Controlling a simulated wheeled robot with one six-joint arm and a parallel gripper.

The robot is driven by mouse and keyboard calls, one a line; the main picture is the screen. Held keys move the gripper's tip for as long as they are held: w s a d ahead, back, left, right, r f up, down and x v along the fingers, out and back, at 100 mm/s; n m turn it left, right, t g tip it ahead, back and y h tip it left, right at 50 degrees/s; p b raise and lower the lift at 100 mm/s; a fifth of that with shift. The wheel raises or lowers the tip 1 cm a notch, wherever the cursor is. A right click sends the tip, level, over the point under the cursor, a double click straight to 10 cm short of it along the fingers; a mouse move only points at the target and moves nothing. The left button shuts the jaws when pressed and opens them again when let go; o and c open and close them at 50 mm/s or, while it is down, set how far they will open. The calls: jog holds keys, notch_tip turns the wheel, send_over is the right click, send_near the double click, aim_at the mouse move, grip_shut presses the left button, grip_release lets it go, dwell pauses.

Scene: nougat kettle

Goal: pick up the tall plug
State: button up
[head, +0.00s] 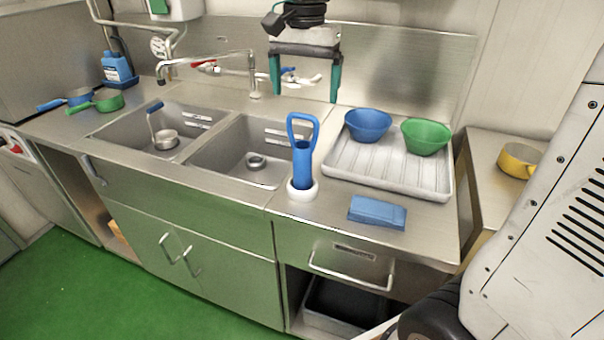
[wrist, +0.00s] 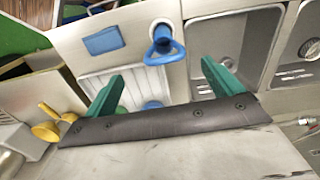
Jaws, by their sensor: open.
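The tall plug (head: 303,160) is a blue upright cylinder with a loop handle on top. It stands in a white round base (head: 302,191) on the steel counter, between the right sink basin and the draining tray. In the wrist view the tall plug (wrist: 163,45) shows from above, beyond the fingertips, with its loop handle toward me. My gripper (head: 306,88) has green fingers, is open and empty, and hangs above the back of the counter, higher than the plug and apart from it. Its fingers also show in the wrist view (wrist: 160,82).
A ribbed draining tray (head: 385,180) holds a blue bowl (head: 368,124) and a green bowl (head: 426,136). A folded blue cloth (head: 377,212) lies in front. The tap (head: 252,75) stands behind the sinks. A shorter plug (head: 165,138) is in the left basin.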

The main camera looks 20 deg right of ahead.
jog(key=shift+w+a+f, duration=0.1)
jog(key=shift+w+f, duration=0.15)
jog(key=shift+w, duration=0.1)
send_over(302, 156)
jog(key=w, duration=0.2)
jog(key=f, duration=0.5)
jog(key=d+f, duration=0.1)
jog(key=f, duration=0.1)
jog(key=shift+f, duration=0.15)
jog(key=c, duration=1.5)
